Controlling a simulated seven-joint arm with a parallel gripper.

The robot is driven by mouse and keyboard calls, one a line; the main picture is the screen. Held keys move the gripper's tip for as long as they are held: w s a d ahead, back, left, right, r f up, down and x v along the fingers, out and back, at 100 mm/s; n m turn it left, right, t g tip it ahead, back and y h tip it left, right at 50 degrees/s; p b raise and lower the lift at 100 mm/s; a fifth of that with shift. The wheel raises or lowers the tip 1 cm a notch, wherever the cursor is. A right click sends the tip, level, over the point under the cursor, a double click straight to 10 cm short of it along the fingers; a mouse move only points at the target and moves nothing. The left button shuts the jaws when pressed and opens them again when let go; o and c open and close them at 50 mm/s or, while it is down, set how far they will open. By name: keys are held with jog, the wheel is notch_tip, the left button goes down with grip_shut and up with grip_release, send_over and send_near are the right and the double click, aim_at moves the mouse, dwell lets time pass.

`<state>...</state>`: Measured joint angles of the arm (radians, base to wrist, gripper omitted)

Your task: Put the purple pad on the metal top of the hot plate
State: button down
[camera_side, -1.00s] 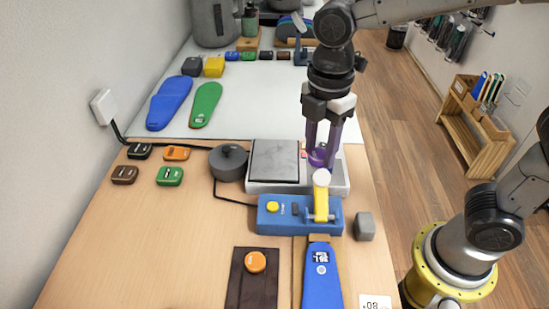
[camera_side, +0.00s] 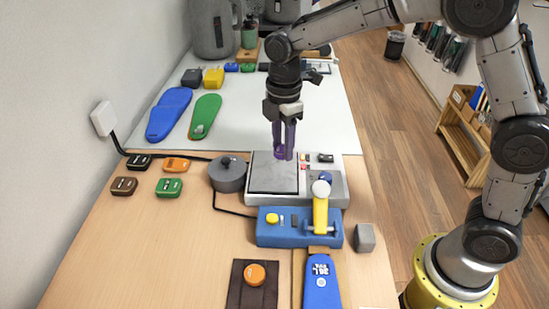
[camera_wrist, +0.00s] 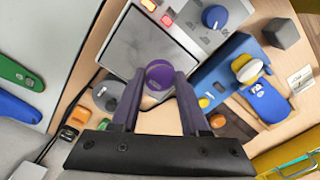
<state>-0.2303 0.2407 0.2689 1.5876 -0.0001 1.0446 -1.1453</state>
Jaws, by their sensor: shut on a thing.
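The hot plate (camera_side: 331,188) has a square grey metal top (camera_side: 272,177) on its left and controls with a dark blue knob on its right. In the wrist view the metal top (camera_wrist: 137,42) lies below and beyond my fingertips. My gripper (camera_side: 284,152) points down above the back right part of the metal top. It is shut on the round purple pad (camera_wrist: 159,76), which shows between the fingertips in the wrist view. In the side view the purple pad (camera_side: 280,152) is partly hidden by the fingers. It looks held above the plate; the exact gap is hard to tell.
A dark grey lidded pot (camera_side: 228,174) stands just left of the hot plate. A blue device (camera_side: 290,238) with a yellow lever (camera_side: 321,212) stands in front. A grey block (camera_side: 364,238) is at the right. Blue and green insoles (camera_side: 205,117) lie on the white mat behind.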

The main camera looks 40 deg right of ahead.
aim_at(274, 169)
jog(key=shift+w+a+f, duration=0.2)
jog(key=shift+w+f, duration=0.6)
jog(key=shift+f, duration=0.2)
jog(key=shift+w+f, duration=0.15)
jog(key=shift+f, duration=0.8)
jog(key=shift+w+f, duration=0.15)
jog(key=shift+f, duration=0.75)
jog(key=shift+c, duration=2)
grip_release()
jog(key=shift+f, duration=0.15)
notch_tip(274, 169, up, 12)
jog(key=shift+r, duration=0.25)
